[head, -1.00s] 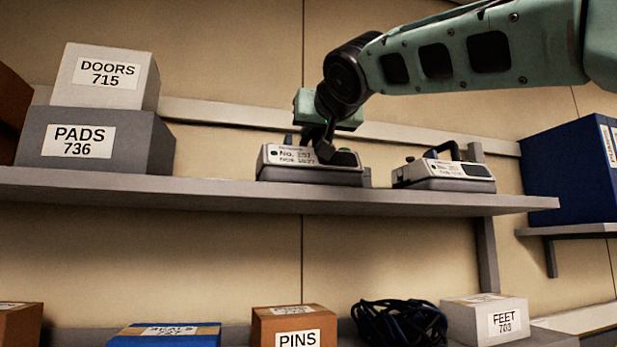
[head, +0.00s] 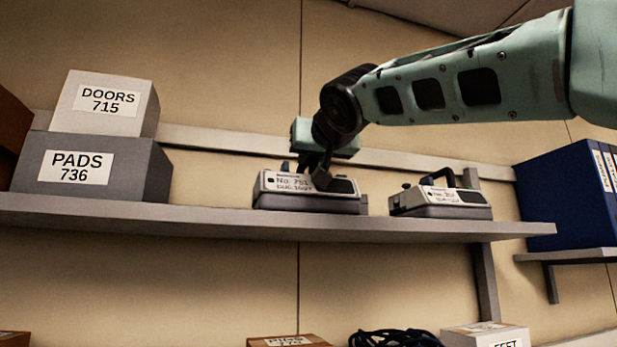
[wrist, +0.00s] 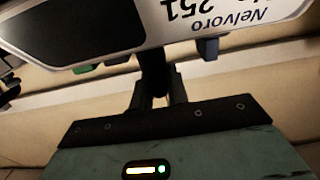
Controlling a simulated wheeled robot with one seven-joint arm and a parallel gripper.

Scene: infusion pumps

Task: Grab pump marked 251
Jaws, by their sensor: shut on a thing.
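The pump marked 251 (head: 310,203) is a white-topped, grey-based unit with a dark screen, standing on the upper shelf. Its label, reading "Nelvoro" and "251", shows upside down and close up in the wrist view (wrist: 215,20). My gripper (head: 323,176) comes down on this pump from above and is shut on it; the wrist view shows its dark fingers (wrist: 160,85) at the pump's edge. The exact grip point, probably the handle, is hidden. I see no gap between pump and shelf.
A second similar pump (head: 441,198) with a dark raised handle stands just to the right on the shelf (head: 220,220). Stacked boxes, DOORS 715 (head: 105,103) over PADS 736 (head: 92,168), are at the left. Blue binders (head: 560,195) stand at the right. Above the shelf is free room.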

